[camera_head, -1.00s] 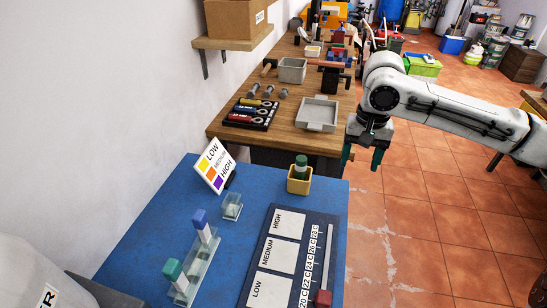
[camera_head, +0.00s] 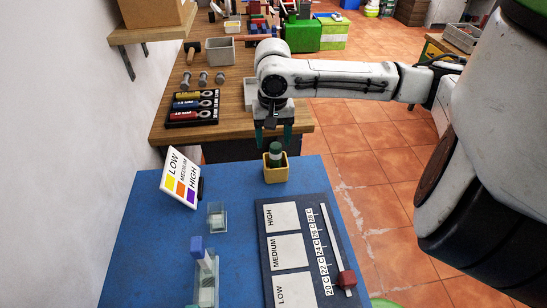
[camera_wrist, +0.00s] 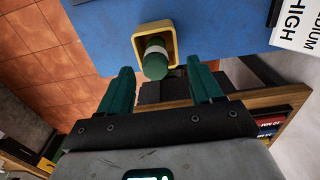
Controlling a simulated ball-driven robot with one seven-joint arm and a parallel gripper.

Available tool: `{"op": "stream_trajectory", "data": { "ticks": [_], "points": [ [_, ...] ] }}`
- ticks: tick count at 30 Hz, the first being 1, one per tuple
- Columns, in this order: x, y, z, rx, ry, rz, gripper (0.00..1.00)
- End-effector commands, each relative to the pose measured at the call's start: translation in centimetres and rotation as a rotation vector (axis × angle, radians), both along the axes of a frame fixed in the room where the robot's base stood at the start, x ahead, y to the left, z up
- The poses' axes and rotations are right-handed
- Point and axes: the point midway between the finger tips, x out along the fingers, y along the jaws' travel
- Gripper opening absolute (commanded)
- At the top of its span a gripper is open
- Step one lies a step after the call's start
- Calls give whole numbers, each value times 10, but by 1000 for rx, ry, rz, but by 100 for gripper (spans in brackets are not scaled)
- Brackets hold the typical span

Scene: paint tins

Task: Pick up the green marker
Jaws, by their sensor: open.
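The green marker (camera_head: 275,152) stands upright in a small yellow holder (camera_head: 275,174) near the far edge of the blue table. Its dark green cap points up and a paler band shows below it. In the wrist view the marker (camera_wrist: 155,64) leans toward the space between my fingers, with the yellow holder (camera_wrist: 139,43) around its base. My gripper (camera_head: 272,146) is open and empty, its green fingers hanging down just above and behind the marker. In the wrist view my two fingertips (camera_wrist: 160,68) lie on either side of the marker cap, apart from it.
A LOW-MEDIUM-HIGH sign (camera_head: 180,178) stands at the table's left. A glass holder (camera_head: 216,216) and a blue-capped piece in a rack (camera_head: 203,262) stand in front of it. A wooden bench (camera_head: 170,135) stands behind.

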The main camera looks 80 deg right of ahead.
Motion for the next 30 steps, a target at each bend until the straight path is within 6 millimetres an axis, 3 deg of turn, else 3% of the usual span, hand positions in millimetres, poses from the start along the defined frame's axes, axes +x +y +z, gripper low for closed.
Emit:
{"op": "stream_trajectory", "data": {
  "ticks": [5,13,23,30],
  "points": [
    [-1,-4,-12,-1,2,-3,65],
    [-2,-11,-48,0,1,-1,65],
    [-2,-11,-55,-1,0,0,65],
    [-2,-11,-55,-1,0,-1,42]
  ]
}}
